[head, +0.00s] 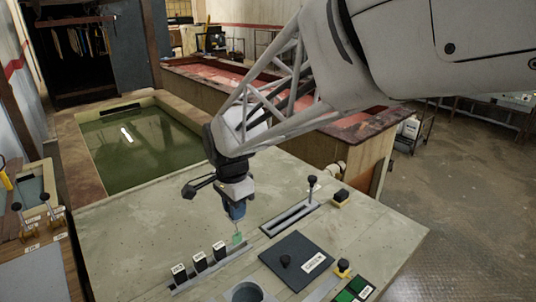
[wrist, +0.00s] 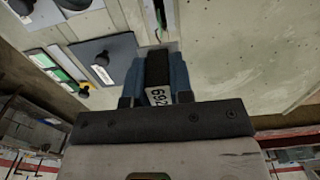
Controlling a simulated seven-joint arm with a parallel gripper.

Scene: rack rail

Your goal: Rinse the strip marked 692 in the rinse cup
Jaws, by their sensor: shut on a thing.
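My gripper (head: 236,212) points down over the pale bench, with its blue fingers shut on the black head of the strip marked 692. In the wrist view the strip's head (wrist: 157,70) sits between the fingers, and its white label reads 692. In the head view the strip's thin lower part with a green end (head: 237,238) hangs below the fingers, near the right end of the rack rail (head: 238,253). I cannot tell whether it touches the rail. A round grey cup (head: 247,292), apparently the rinse cup, is at the bottom picture edge, partly cut off, below and in front of the strip.
Several black-headed strips (head: 199,260) stand in the rail, left of my gripper. A dark plate with a knob (head: 297,258) lies to the right. Behind it is a slotted fixture with a lever (head: 290,217). Green pads (head: 350,290) and a yellow-based knob (head: 343,267) are front right.

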